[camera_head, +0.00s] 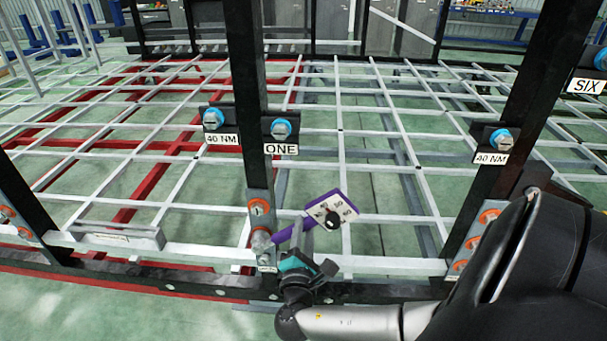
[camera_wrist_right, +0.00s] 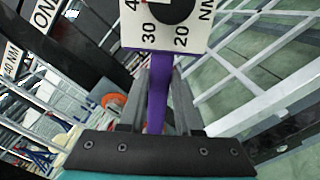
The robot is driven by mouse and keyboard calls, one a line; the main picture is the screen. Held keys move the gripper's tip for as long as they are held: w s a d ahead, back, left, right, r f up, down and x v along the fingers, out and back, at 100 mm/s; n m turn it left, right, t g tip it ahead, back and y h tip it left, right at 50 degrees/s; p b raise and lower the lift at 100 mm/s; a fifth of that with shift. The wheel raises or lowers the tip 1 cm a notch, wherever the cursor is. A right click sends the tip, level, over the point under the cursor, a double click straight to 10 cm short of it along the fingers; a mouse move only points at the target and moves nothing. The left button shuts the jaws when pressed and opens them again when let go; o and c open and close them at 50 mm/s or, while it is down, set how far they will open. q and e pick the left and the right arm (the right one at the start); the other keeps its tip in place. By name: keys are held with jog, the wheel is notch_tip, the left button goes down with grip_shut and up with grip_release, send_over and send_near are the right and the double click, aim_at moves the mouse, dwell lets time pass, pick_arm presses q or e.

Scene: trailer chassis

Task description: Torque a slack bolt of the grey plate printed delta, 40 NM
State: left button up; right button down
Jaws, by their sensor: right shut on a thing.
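My right gripper (camera_head: 297,256) is shut on the purple handle of a torque wrench (camera_head: 293,231). In the right wrist view the handle (camera_wrist_right: 157,95) runs between the two fingers. The wrench's white dial plate with a black knob (camera_head: 332,216) points up and right; it shows 20, 30 and NM, but its setting is unclear. The wrench's other end is at the lower part of a grey plate (camera_head: 268,194) on the middle post, by an orange-ringed bolt; contact cannot be told. Another orange-ringed bolt (camera_head: 258,207) sits above. The plate's print is too small to read. My left gripper is not in view.
Black posts carry blue-ringed bolts (camera_head: 281,129) with labels "40 NM", "ONE" and "SIX". Another grey plate with orange-ringed bolts (camera_head: 472,243) is on the right post, near my arm. A white and red lattice frame lies behind. A dark beam runs along the front.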

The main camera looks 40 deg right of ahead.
jog(key=shift+a+f, duration=0.1)
jog(key=shift+f, duration=0.05)
jog(key=shift+s+d+f+m+b, duration=0.25)
jog(key=shift+f+m+b, duration=0.1)
jog(key=shift+f+b, duration=0.15)
jog(key=shift+s+d+f+m+b, duration=0.25)
jog(key=shift+f+m+b, duration=0.1)
jog(key=shift+b, duration=0.1)
jog(key=shift+a+r, duration=0.1)
jog(key=shift+w+r+p, duration=0.15)
jog(key=shift+r+p, duration=0.1)
jog(key=shift+p, duration=0.25)
jog(key=shift+a+n, duration=0.1)
jog(key=shift+n, duration=0.2)
jog(key=shift+a, duration=0.1)
jog(key=shift+p+v, duration=0.95)
jog(key=shift+v, duration=1.9)
jog(key=shift+r, duration=0.15)
